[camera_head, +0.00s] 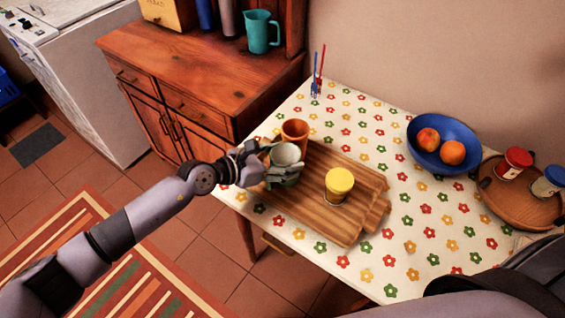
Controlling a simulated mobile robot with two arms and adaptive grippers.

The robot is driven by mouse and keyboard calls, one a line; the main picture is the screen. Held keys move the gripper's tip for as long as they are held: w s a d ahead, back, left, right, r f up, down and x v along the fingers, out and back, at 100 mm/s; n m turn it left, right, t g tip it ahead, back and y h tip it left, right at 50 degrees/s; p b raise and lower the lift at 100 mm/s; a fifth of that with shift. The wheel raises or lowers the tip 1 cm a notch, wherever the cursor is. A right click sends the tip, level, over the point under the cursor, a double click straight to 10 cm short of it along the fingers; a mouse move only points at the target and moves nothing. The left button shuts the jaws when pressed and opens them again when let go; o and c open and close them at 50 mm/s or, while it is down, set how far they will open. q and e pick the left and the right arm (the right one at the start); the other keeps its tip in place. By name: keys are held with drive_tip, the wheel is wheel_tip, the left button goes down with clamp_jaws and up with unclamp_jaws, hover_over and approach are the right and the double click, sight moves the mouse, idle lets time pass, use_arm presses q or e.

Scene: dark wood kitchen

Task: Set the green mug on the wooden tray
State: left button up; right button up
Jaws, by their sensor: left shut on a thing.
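The green mug (285,178) is upright at the left end of the wooden tray (312,208), with its pale inside showing. My left gripper (274,168) is shut on the mug from the left, and its fingers hide part of the mug's side. I cannot tell whether the mug's base touches the tray. The tray lies on the flowered tablecloth. My right gripper is not in view; only part of my own body shows at the lower right.
A yellow-lidded jar (339,184) stands on the tray, right of the mug. An orange cup (295,133) is close behind the mug. A blue bowl of fruit (442,144) and a round board with jars (505,198) are farther right. The tray's front middle is bare.

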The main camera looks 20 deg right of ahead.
use_arm(q)
drive_tip(key=shift+w+f, duration=0.1)
drive_tip(key=shift+f, duration=0.6)
drive_tip(key=shift+f, duration=0.15)
drive_tip(key=o, duration=1.4)
drive_tip(key=shift+o, duration=0.2)
drive_tip(key=shift+a+r, duration=0.15)
drive_tip(key=shift+r, duration=0.05)
drive_tip(key=v, duration=1.1)
drive_tip(key=shift+s+a+b, duration=0.25)
drive_tip(key=shift+a+b, duration=0.05)
